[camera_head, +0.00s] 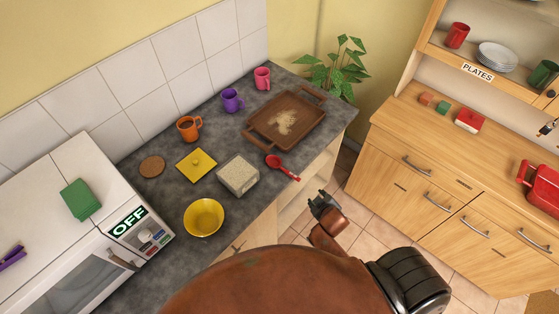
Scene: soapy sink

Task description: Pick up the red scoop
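The red scoop (282,167) lies on the dark grey counter near its front edge. Its round bowl is toward the left and its handle points right and down toward the edge. My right gripper (321,201) is dark, at the end of a rust-brown arm, in front of the counter and to the lower right of the scoop. It is apart from the scoop. Its fingers are too small to tell whether they are open or shut. My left gripper is not in view.
A brown tray (265,136) lies behind the scoop. A beige block (238,175), yellow bowl (204,217), yellow square (197,164), orange mug (189,128), purple mug (231,100) and pink mug (262,78) share the counter. A wooden cabinet (397,183) stands right across open floor.

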